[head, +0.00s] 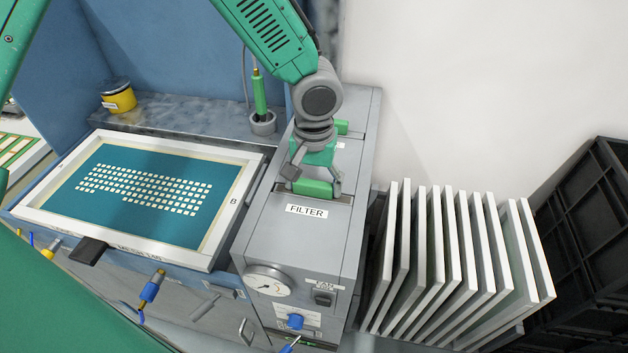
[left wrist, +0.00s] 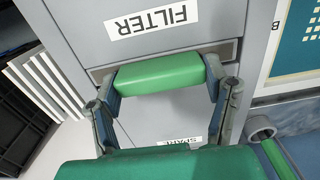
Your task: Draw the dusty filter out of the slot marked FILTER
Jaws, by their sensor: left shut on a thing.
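The slot marked FILTER is in the top of a grey cabinet (head: 306,240), just behind its FILTER label (head: 306,211). A green filter handle (head: 313,188) sits at the slot; it also shows in the left wrist view (left wrist: 160,73). My left gripper (head: 315,180) comes down from above and is shut on this handle, one finger at each end. The handle lies along the slot, whose dark edge shows on both sides of it. The filter's body below the handle is hidden, so its dust does not show. My right gripper is not in view.
Behind the gripper is a second green handle (head: 341,128); the left wrist view shows a SPARE label (left wrist: 177,140). A framed screen (head: 232,160) lies left of the cabinet. Upright white frames (head: 460,255) and black crates (head: 590,200) stand right. A green tool (head: 259,95) stands in a holder.

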